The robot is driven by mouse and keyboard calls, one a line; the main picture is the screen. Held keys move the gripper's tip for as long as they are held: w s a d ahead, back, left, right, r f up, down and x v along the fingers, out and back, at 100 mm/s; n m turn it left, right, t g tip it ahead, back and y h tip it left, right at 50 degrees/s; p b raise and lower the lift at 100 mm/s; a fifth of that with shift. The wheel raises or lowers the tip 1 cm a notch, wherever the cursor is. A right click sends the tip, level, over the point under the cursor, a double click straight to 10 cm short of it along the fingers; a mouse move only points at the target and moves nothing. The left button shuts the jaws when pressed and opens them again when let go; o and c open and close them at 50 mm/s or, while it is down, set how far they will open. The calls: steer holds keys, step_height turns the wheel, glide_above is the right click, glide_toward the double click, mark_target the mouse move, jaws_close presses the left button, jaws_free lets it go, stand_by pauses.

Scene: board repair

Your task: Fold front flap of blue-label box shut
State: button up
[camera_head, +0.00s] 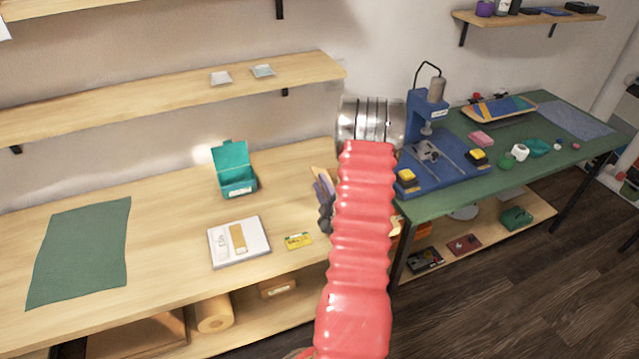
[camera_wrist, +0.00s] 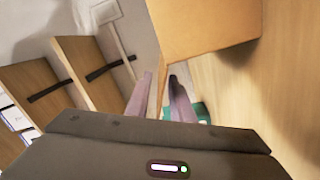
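No blue label is readable in either view, so I cannot say for certain which box is the blue-label one. In the head view my gripper (camera_head: 323,192) is over the right end of the wooden bench, mostly hidden behind my red arm, which also hides what lies beyond.
The wooden bench (camera_head: 165,240) holds an open teal box (camera_head: 239,185), a white tray (camera_head: 222,258), a small yellow packet (camera_head: 298,240) and a green mat (camera_head: 80,255). A labelled box (camera_head: 278,287) sits on the shelf below. A green workbench (camera_head: 470,203) with tools stands right.

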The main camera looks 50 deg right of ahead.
steer(key=shift+x, duration=0.8)
jaws_close()
